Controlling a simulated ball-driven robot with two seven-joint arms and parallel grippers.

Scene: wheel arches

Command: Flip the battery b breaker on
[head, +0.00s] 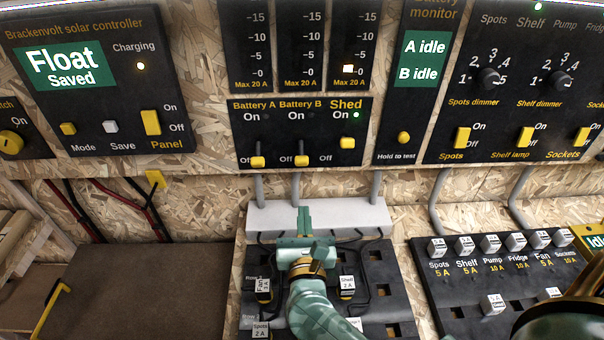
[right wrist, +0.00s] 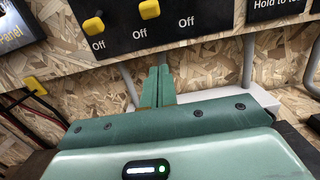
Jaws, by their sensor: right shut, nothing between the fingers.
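The breaker panel (head: 305,130) is black, with Battery A, Battery B and Shed levers in a row. The yellow Battery B lever (head: 301,160) is down at Off, its lamp dark; it also shows in the right wrist view (right wrist: 149,9). The Battery A lever (head: 257,161) is also down at Off. The Shed lever (head: 347,143) sits higher, with a green lamp lit beside On. My right gripper (head: 304,212) is shut and empty, pointing at the wall just below the Battery B lever, apart from it. In the right wrist view its fingertips (right wrist: 160,72) are below the panel's edge. My left gripper is not in view.
The battery monitor (head: 424,60) reads "A idle" and "B idle". The solar controller (head: 90,75) stands left. Grey conduits run from the panel down to a pale box (head: 350,216). A black fuse board (head: 395,275) with tagged fuses lies below; another is at right.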

